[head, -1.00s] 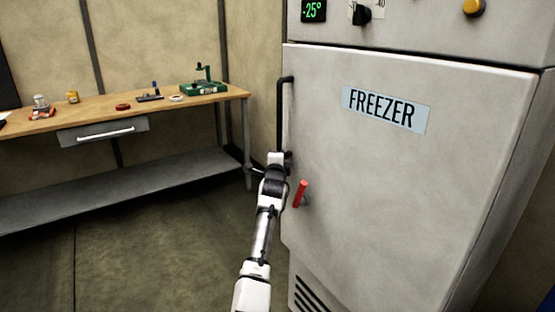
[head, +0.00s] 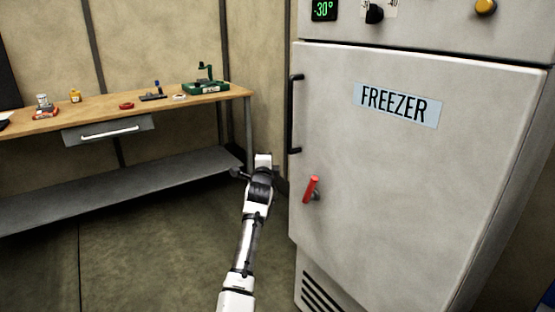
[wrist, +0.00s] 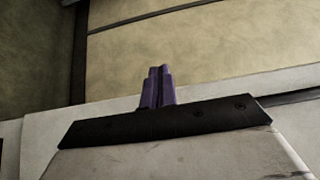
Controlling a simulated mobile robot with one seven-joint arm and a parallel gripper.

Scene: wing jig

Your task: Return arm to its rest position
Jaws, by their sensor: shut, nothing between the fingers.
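My arm (head: 247,240) reaches up from the bottom of the head view, left of the freezer. Its white end (head: 263,161) stands apart from the freezer's black door handle (head: 295,114), with a gap between them. In the wrist view, the purple fingers of my gripper (wrist: 157,85) are together and empty. The fingers cannot be made out in the head view.
The freezer (head: 400,190) has its door closed, and a red lever (head: 311,189) sticks out low on the door's left. Its display (head: 324,10) reads -30°. A wooden workbench (head: 105,112) with small items stands at the left. Open floor (head: 150,250) lies before it.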

